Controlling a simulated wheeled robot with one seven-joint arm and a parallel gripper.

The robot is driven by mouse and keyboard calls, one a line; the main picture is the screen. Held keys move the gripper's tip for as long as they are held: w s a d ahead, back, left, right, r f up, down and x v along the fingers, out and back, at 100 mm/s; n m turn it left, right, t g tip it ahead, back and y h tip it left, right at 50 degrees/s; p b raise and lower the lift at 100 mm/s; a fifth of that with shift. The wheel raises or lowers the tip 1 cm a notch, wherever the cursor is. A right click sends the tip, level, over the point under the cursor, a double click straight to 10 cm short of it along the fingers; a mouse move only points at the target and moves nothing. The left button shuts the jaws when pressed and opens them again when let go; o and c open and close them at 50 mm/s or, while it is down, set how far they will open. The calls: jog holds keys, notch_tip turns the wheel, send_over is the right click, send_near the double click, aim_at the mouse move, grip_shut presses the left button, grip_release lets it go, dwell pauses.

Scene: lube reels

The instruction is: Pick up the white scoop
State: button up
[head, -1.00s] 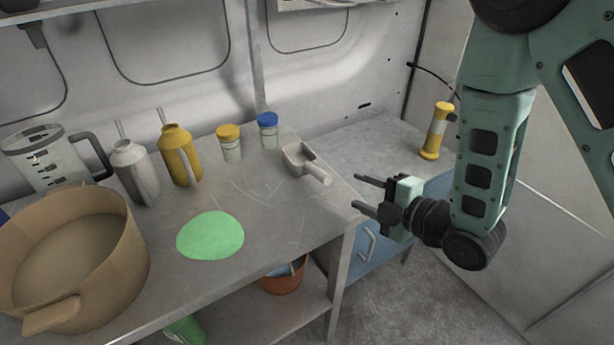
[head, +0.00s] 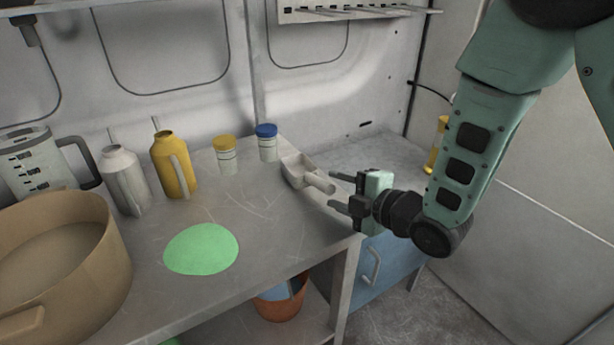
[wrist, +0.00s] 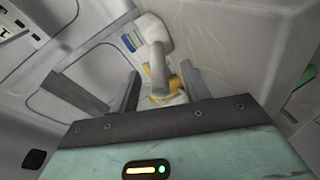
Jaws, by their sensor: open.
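The white scoop (head: 297,171) lies on the metal bench near its right end, its handle pointing right and toward the front. My gripper (head: 335,191) is open and empty, just right of the scoop's handle, with its fingers pointing left toward it. In the wrist view the scoop (wrist: 157,62) shows ahead, and its handle appears between the two open fingers of my gripper (wrist: 163,88). I cannot tell how far the handle reaches in between them. Nothing is gripped.
Jars with a blue lid (head: 267,143) and a yellow lid (head: 226,156) stand left of the scoop. A yellow can (head: 173,165), a grey can (head: 124,180), a measuring jug (head: 40,163) and a tan pot (head: 70,260) stand further left. A green patch (head: 202,249) lies on the bench.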

aim_at(304, 178)
jog(key=shift+p+x, duration=0.9)
jog(key=shift+x, duration=1.8)
jog(key=shift+a+r, duration=0.1)
jog(key=shift+r, duration=0.1)
grip_shut()
